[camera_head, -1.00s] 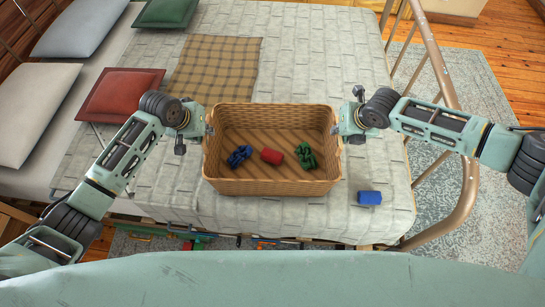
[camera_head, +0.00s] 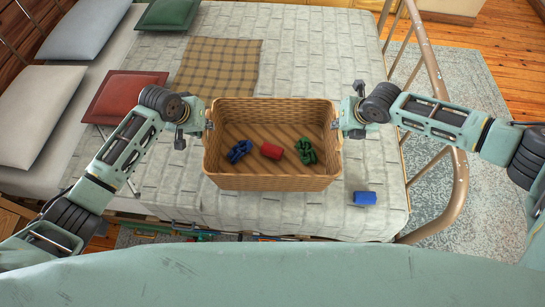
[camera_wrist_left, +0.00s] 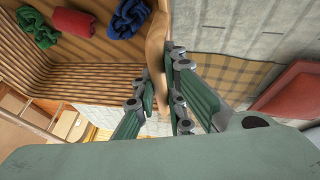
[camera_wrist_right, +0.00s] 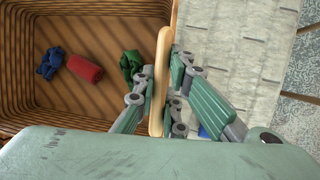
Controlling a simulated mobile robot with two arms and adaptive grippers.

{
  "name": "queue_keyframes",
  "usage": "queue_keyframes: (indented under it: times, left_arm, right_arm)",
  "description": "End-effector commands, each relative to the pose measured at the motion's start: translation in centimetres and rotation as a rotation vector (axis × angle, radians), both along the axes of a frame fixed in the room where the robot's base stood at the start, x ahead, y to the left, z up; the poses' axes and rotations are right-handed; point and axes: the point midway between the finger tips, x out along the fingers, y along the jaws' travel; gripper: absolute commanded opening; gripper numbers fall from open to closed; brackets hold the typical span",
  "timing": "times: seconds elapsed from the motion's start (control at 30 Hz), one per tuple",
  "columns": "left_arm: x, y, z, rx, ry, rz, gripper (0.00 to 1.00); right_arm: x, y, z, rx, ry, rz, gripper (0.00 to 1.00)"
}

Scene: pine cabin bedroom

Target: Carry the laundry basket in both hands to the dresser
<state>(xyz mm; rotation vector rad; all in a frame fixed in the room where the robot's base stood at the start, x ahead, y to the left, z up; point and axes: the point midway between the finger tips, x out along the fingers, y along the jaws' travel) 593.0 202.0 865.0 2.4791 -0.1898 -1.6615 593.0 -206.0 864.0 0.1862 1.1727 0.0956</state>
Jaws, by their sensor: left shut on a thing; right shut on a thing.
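The woven laundry basket (camera_head: 270,183) is upright over the front part of the bed. It holds a dark blue cloth (camera_head: 239,151), a rolled red cloth (camera_head: 271,152) and a green cloth (camera_head: 306,151). My left gripper (camera_head: 207,126) is shut on the basket's left rim, also seen in the left wrist view (camera_wrist_left: 160,92). My right gripper (camera_head: 339,125) is shut on its right rim, also seen in the right wrist view (camera_wrist_right: 162,88). Whether the basket's underside touches the bed is hidden. The dresser cannot be made out for certain.
The bed (camera_head: 370,225) has a plaid blanket (camera_head: 215,68), a red pillow (camera_head: 120,95) and other pillows. A small blue item (camera_head: 365,198) lies right of the basket. A metal rail (camera_head: 440,90) curves along the right. Patterned rug (camera_head: 480,190) lies beyond.

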Motion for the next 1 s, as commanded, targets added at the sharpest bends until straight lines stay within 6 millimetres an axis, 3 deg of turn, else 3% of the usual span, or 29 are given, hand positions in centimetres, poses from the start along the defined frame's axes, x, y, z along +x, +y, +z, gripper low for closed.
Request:
queue_keyframes:
  times: [0.47,0.8,1.0]
  left_arm:
    - [0.0,-0.1,-0.2,-0.001,-0.003,-0.005,0.0]
    - [0.0,-0.1,-3.6,-0.001,-0.003,-0.005,0.0]
    - [-0.4,-0.2,-2.5,-0.002,-0.006,-0.007,0.0]
  right_arm:
    - [0.1,0.2,-0.2,0.0,-0.003,0.006,0.0]
    - [0.0,0.2,-3.6,0.001,-0.004,0.006,0.0]
    - [-0.4,0.2,-2.5,0.003,-0.005,0.007,0.0]
